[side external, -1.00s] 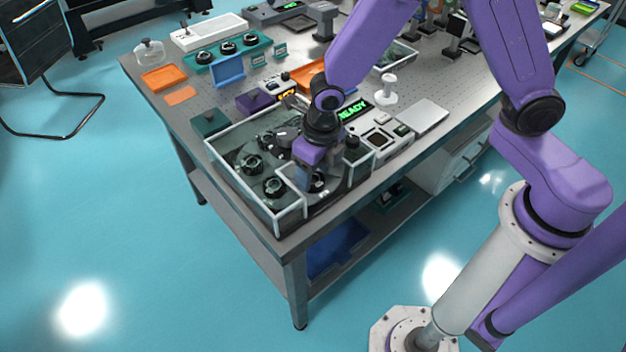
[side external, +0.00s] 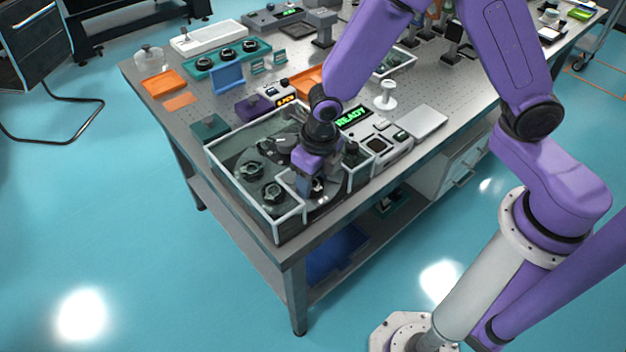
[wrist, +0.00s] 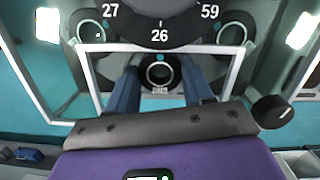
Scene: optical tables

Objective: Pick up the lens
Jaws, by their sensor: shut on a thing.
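The lens (wrist: 158,72) is a round black-rimmed ring with a small teal mark. In the wrist view it sits between the two blue fingers of my gripper (wrist: 160,80), below the number 26 on a dark disc (wrist: 160,14). My gripper is shut on this lens. In the side view my gripper (side external: 314,180) points down inside the near part of a clear-walled enclosure, and the lens (side external: 318,187) shows low beside the fingers, partly covered. I cannot tell whether the lens is clear of its seat.
White-edged clear walls (side external: 240,212) stand close around my gripper. Other ringed lenses (side external: 272,191) sit on the disc. A device reading READY (side external: 352,115) stands to the right. A black knob (wrist: 272,112) is near my gripper in the wrist view.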

